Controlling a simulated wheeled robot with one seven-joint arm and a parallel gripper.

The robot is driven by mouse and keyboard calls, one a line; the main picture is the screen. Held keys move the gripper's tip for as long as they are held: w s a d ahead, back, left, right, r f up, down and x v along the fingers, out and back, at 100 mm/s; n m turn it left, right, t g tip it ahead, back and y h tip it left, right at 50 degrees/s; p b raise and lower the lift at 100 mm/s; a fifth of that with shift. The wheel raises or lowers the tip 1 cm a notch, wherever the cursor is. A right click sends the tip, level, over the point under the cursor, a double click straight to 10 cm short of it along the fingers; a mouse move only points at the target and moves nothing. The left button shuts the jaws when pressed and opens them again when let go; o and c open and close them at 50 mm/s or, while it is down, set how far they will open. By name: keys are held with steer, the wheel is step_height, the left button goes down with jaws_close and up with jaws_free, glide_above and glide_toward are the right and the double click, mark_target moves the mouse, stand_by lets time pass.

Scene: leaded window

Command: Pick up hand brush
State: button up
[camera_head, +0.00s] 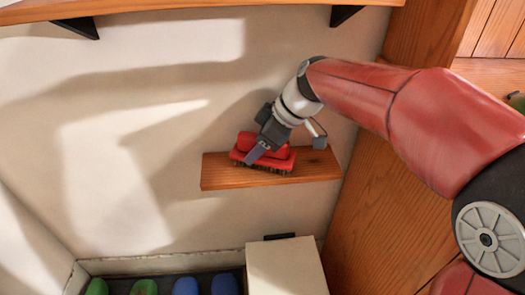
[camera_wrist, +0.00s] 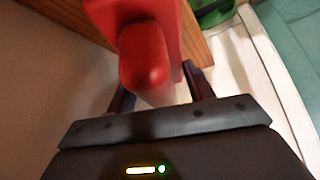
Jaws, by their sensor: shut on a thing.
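The hand brush (camera_head: 272,152) is red with dark bristles. It sits at the wooden wall shelf (camera_head: 225,180), bristles down, over the shelf's middle; I cannot tell whether it still touches the board. My gripper (camera_head: 259,152) reaches down from the upper right and is shut on the brush. In the wrist view the red brush (camera_wrist: 145,60) stands between the two dark fingers of my gripper (camera_wrist: 160,88), its rounded red end towards the camera. Part of the brush is hidden behind the fingers in the head view.
A higher shelf (camera_head: 180,8) with black brackets runs along the top. Below, a white box (camera_head: 287,268) stands beside a row of green and blue shoes (camera_head: 185,286). A wooden panel (camera_head: 385,215) rises close on the right. The wall to the left is clear.

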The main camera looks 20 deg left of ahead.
steer(key=shift+s+d+r, duration=0.1)
steer(key=shift+s+r, duration=0.05)
steer(key=shift+r, duration=0.3)
steer(key=r, duration=0.6)
steer(key=shift+s+d+r+p, duration=0.1)
steer(key=shift+s+r+p, duration=0.1)
steer(key=shift+r+p, duration=0.1)
steer(key=s+d+b, duration=0.1)
steer(key=s+d, duration=0.3)
steer(key=s, duration=0.4)
steer(key=s+d+b, duration=0.1)
steer(key=s+d, duration=0.4)
steer(key=s, duration=0.4)
steer(key=shift+d+f, duration=0.15)
steer(key=shift+f, duration=0.1)
steer(key=shift+w, duration=0.1)
